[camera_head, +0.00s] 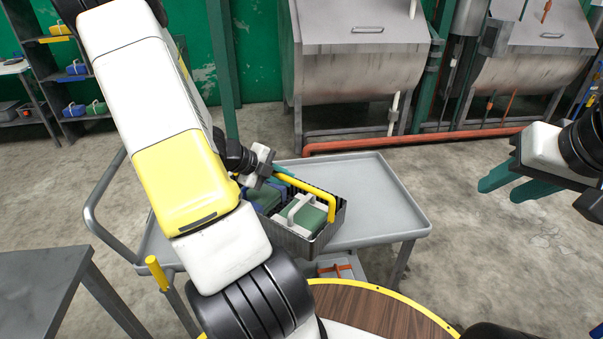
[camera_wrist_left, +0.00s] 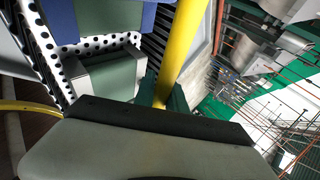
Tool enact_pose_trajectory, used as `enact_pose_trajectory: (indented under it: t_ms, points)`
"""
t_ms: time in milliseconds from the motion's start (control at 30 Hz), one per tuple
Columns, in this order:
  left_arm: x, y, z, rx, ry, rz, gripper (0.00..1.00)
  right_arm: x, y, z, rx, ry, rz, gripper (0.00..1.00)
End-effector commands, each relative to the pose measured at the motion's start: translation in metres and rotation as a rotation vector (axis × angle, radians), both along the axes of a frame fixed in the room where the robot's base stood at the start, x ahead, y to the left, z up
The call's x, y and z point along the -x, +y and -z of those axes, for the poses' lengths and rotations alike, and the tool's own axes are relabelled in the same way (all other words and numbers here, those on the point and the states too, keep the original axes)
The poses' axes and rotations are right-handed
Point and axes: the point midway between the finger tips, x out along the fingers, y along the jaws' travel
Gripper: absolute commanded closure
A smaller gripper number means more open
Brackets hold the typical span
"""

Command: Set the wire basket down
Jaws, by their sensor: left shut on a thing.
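The wire basket (camera_head: 318,241) is a dark, perforated box with a yellow handle (camera_head: 309,187). It holds green and white blocks (camera_head: 304,213) and a blue one (camera_head: 264,197). It is at the grey cart's top (camera_head: 375,195); I cannot tell whether its base touches the surface. My left gripper (camera_head: 279,174) is shut on the yellow handle. The left wrist view shows the handle (camera_wrist_left: 181,50) between the fingers and the basket's perforated wall (camera_wrist_left: 48,50) beside it. My right gripper (camera_head: 503,180) is at the right with its teal fingers apart, empty, away from the basket.
The cart's right half is bare, and its lower shelf holds an orange item (camera_head: 335,270). A grey table (camera_head: 40,290) stands at the lower left. Large metal drums (camera_head: 358,70) stand behind, with a red pipe (camera_head: 420,139) along the floor.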

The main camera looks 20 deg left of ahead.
Motion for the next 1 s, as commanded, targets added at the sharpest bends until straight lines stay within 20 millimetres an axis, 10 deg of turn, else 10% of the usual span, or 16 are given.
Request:
enact_pose_trajectory:
  t_ms: [400, 1000]
  points:
    - [-0.080, 0.027, 0.006, 0.000, -0.005, 0.003, 1.00, 0.000, 0.000, 0.000, 0.000, 0.000, 0.000, 0.62]
    - [-0.097, 0.034, 0.030, 0.003, -0.002, -0.001, 1.00, 0.000, 0.000, 0.000, 0.000, 0.000, 0.000, 0.62]
